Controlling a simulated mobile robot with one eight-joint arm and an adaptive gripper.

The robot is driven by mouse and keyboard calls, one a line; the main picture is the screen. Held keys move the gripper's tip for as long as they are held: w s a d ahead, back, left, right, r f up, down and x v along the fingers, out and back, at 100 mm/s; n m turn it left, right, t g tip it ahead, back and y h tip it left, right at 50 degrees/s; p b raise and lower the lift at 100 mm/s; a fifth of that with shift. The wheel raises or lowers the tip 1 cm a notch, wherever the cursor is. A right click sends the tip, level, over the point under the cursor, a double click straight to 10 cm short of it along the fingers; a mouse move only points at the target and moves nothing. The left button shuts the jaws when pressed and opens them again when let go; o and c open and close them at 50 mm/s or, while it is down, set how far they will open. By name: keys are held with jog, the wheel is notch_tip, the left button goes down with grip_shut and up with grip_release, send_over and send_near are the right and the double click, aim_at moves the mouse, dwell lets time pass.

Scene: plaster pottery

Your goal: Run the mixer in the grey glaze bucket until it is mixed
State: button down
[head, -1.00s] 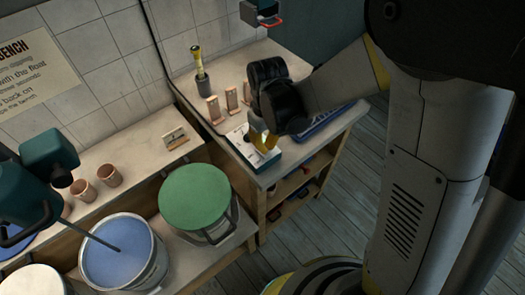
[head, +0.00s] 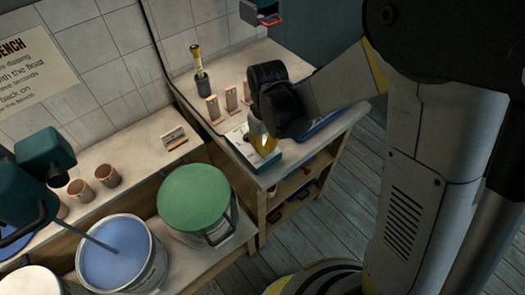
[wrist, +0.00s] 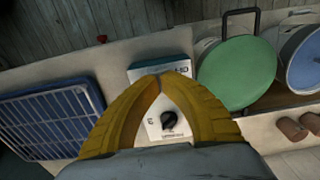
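My gripper (wrist: 158,82) has yellow fingers whose tips meet above a white-topped, teal-sided control box (wrist: 158,66). It appears shut with nothing between the tips. The box has a black knob (wrist: 169,121), seen through the gap behind the fingertips. In the head view my gripper (head: 262,146) is over the box (head: 268,162), and the knob is hidden there. A bucket (head: 157,268) with blue contents has a mixer shaft (head: 98,241) slanting into it from a teal mixer (head: 22,197). No bucket is clearly the grey one; a pale bucket (head: 30,282) is cut off at the lower left.
A green-lidded bucket (head: 194,198) stands between the box's bench and the blue bucket. Clay cups (head: 107,175) sit on the shelf behind. Clay tiles (head: 213,107) and a yellow-handled tool (head: 198,60) stand behind the box. A blue rack (wrist: 45,122) lies beside it.

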jog(key=shift+f+b, duration=0.75)
jog(key=shift+f, duration=0.1)
jog(key=shift+r, duration=0.15)
jog(key=shift+r+p, duration=2.5)
jog(key=shift+r, duration=0.9)
